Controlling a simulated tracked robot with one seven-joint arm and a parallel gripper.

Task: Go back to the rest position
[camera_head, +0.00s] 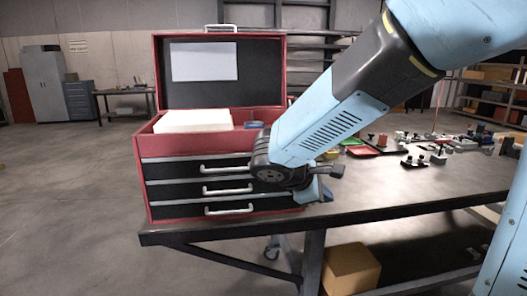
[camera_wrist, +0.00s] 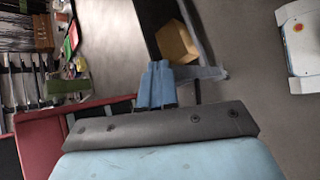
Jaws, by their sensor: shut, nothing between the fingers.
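My gripper (camera_head: 316,190) hangs at the end of my blue arm, low in front of the right part of the red toolbox (camera_head: 190,147), over the table's front area. It is seen from behind my wrist joint, which partly hides it. In the wrist view my blue fingers (camera_wrist: 157,84) are together, with nothing held between them. The toolbox stands on the dark table (camera_head: 420,185) with its lid raised and its drawers shut. A white block (camera_head: 193,121) lies in its top. I cannot tell whether my gripper touches the toolbox.
Small parts (camera_head: 415,160) and a red tray (camera_head: 362,151) lie on the table to the right. A cardboard box (camera_head: 350,268) is under the table. Grey cabinets (camera_head: 43,84) and a workbench (camera_head: 125,92) stand far left. Open floor lies left of the table.

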